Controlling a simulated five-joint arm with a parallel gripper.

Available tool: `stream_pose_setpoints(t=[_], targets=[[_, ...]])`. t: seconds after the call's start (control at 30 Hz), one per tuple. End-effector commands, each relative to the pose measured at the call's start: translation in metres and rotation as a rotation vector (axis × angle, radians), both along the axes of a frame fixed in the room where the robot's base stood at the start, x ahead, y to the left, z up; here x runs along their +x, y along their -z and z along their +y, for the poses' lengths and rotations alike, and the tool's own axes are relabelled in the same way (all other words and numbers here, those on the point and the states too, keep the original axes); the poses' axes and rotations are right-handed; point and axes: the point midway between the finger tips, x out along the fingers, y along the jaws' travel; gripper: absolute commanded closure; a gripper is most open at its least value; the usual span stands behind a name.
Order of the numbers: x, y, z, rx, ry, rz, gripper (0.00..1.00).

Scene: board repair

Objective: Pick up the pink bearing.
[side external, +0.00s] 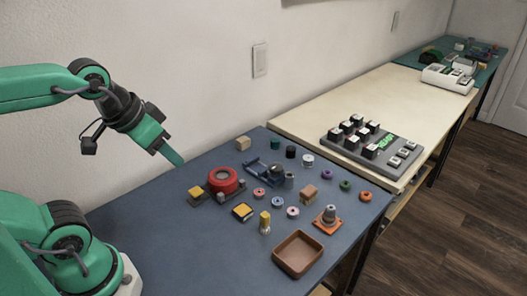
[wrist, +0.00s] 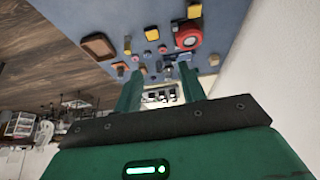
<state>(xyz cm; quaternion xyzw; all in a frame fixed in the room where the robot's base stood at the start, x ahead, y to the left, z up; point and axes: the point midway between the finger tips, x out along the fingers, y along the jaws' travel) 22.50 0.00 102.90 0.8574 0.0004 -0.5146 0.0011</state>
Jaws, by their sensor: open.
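Several small ring-shaped parts lie on the blue mat in the side external view. A pinkish-red ring (side external: 259,194), which looks like the pink bearing, lies near the middle, in front of the red round part. A paler ring with a pinkish centre (side external: 292,212) lies to its right, so I cannot be fully sure which is the pink bearing. My gripper (side external: 178,161) is raised above the mat's left back edge, apart from the parts.
A blue clamp-like tool (side external: 264,172), a brown tray (side external: 299,254), a yellow-topped cylinder (side external: 265,223) and an orange-based cone (side external: 328,220) stand around. The mat's left front is clear.

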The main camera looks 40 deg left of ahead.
Motion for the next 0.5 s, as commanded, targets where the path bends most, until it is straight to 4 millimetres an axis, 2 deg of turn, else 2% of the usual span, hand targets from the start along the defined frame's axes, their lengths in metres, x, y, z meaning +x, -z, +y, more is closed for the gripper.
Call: stream_pose_setpoints(t=[0.27,0.5], targets=[[0.02,-0.004,-0.005,-0.019,-0.019,0.041,0.6],[0.057,-0.005,-0.015,-0.048,-0.055,0.106,0.6]])
